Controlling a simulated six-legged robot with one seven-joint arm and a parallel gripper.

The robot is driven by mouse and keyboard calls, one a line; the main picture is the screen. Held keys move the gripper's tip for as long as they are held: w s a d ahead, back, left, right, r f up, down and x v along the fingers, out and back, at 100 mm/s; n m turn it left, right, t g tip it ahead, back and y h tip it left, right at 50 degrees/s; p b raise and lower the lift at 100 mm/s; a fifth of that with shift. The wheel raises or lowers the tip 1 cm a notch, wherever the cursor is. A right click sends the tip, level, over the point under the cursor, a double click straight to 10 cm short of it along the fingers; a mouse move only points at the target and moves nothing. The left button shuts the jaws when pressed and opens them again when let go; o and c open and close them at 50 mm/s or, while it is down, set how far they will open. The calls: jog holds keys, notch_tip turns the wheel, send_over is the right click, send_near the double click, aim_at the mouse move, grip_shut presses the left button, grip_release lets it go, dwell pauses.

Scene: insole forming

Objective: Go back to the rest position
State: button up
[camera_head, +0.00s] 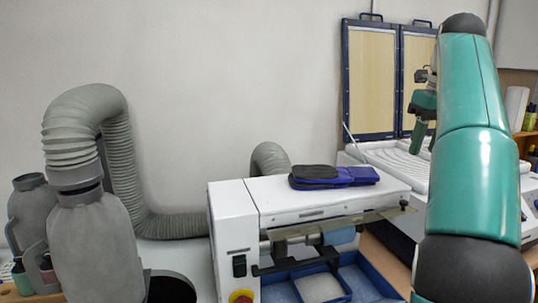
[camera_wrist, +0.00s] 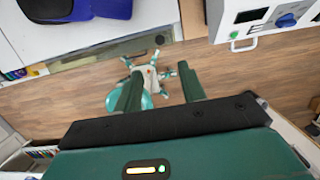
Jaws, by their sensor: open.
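My gripper (camera_wrist: 160,84) shows in the wrist view with its two green fingers apart and nothing between them. It points down over the wooden floor. In the head view my green arm (camera_head: 472,130) rises at the right, and the part near the gripper (camera_head: 425,105) is partly hidden behind it, in front of the open forming machine. A black and blue pair of insoles or pads (camera_head: 335,177) lies on top of the white grinding machine (camera_head: 240,200). The blue item also shows at the top left of the wrist view (camera_wrist: 105,8), apart from my gripper.
The forming machine's two framed lids (camera_head: 372,80) stand open against the wall. Its white bed (camera_head: 395,165) is beside my arm. A grey hose and dust collector (camera_head: 92,240) stand at the left. A white panel with a blue knob (camera_wrist: 285,20) is at the wrist view's top right.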

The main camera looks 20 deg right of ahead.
jog(key=s+a+f+n+t, duration=0.1)
jog(key=s+a+f+n, duration=0.1)
jog(key=a+f+n, duration=0.5)
jog(key=s+a+f+n+t, duration=0.1)
jog(key=a+f+n, duration=0.1)
jog(key=a+n, duration=0.9)
jog(key=s+a+f+n, duration=0.6)
jog(key=f+n, duration=0.2)
jog(key=f, duration=0.2)
jog(key=s+a+f+n+t, duration=0.1)
jog(key=s+a+f+n, duration=0.4)
jog(key=a+f+n, duration=0.2)
notch_tip(320, 180, down, 4)
jog(key=n, duration=0.2)
jog(key=shift+s+n, duration=0.3)
jog(key=shift+s, duration=0.05)
jog(key=shift+a+r, duration=0.1)
jog(key=shift+a, duration=0.15)
